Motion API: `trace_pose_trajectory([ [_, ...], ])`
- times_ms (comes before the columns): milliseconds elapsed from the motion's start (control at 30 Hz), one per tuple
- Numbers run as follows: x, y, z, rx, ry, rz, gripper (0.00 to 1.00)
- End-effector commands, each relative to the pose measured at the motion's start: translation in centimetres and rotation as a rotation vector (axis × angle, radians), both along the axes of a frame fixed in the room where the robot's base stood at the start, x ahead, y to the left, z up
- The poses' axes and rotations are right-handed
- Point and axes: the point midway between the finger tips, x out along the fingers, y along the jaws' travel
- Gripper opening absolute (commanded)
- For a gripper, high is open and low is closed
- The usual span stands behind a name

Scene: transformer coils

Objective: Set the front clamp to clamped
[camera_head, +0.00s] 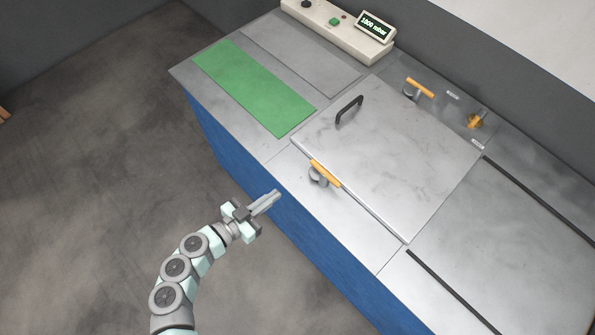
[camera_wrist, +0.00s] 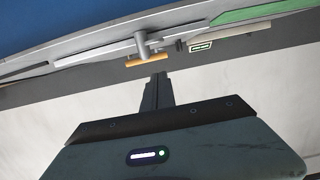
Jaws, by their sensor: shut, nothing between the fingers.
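The front clamp (camera_head: 324,173) has an orange bar handle on a grey round base. It sits on the bench top beside the near edge of the square metal lid (camera_head: 391,150), its handle close to that edge. In the wrist view the orange handle (camera_wrist: 146,61) shows on a grey post, just beyond the fingertips. My gripper (camera_head: 277,194) is shut and empty, to the left of the front clamp at the bench's front edge, apart from the clamp. The wrist view also shows the closed fingers (camera_wrist: 158,76).
The lid has a black handle (camera_head: 349,110). A green mat (camera_head: 253,87) and a control box (camera_head: 335,30) reading 1000 mbar are at left and back. Dark rails run right.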

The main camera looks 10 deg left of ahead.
Motion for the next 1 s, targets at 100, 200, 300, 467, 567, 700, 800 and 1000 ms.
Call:
trace_pose_trajectory([
  [100, 0.0, 0.0, 0.0, -0.001, -0.001, 0.000, 0.00],
  [200, 0.1, -0.1, 0.0, 0.000, -0.001, -0.001, 0.00],
  [300, 0.6, -0.6, -0.1, -0.001, -0.003, -0.002, 0.00],
  [467, 2.6, -2.2, -0.6, -0.001, -0.004, -0.002, 0.00],
  [567, 4.3, -3.6, -1.0, -0.003, -0.004, -0.002, 0.00],
  [700, 6.7, -5.5, -1.5, -0.003, -0.006, -0.003, 0.00],
  [800, 8.1, -6.6, -2.0, -0.003, -0.002, -0.001, 0.00],
  [1000, 10.1, -8.1, -2.5, -0.002, -0.004, 0.001, 0.00],
])
